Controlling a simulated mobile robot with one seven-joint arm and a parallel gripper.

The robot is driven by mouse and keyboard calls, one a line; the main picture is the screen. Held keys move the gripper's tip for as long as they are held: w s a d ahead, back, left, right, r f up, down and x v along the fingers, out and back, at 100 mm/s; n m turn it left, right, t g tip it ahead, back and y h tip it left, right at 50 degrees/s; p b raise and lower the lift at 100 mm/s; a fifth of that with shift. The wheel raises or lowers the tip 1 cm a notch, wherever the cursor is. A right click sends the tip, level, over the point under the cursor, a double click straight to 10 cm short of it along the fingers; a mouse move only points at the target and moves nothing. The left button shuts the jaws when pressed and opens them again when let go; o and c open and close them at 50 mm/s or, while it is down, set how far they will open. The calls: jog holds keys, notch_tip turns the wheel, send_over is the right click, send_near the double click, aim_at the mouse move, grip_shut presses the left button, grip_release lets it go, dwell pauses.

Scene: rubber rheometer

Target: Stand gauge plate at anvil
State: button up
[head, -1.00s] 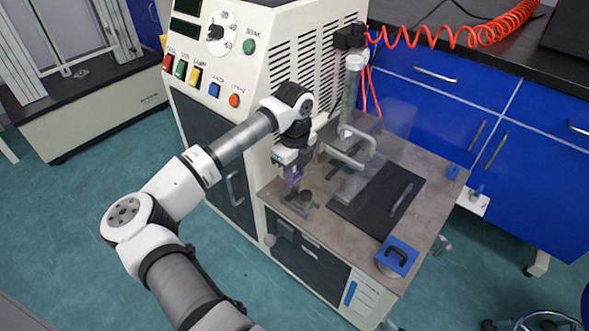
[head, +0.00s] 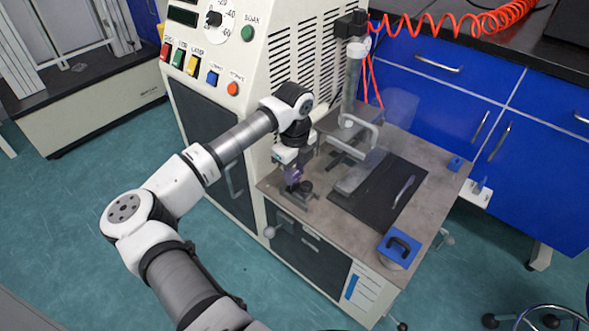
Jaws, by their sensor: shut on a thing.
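My gripper (head: 292,184) points down over the left front of the machine's grey work table. The piece's lower edge is close to a low dark metal fixture with a round dark top (head: 306,187), which may be the anvil. I cannot tell whether the piece touches the fixture or the table.
A grey column (head: 352,85) with a pale handle (head: 362,128) stands behind. A dark mat (head: 375,210) with a slim grey tool (head: 404,190) lies to the right. A blue block with a black handle (head: 399,247) sits at the front right corner. Bare table surrounds the mat.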

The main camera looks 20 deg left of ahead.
jog(key=shift+f+b, duration=0.5)
jog(key=shift+f, duration=0.3)
jog(key=o, duration=0.9)
jog(key=shift+o, duration=0.2)
notch_tip(320, 180, up, 14)
jog(key=p, duration=0.2)
jog(key=shift+f, duration=0.15)
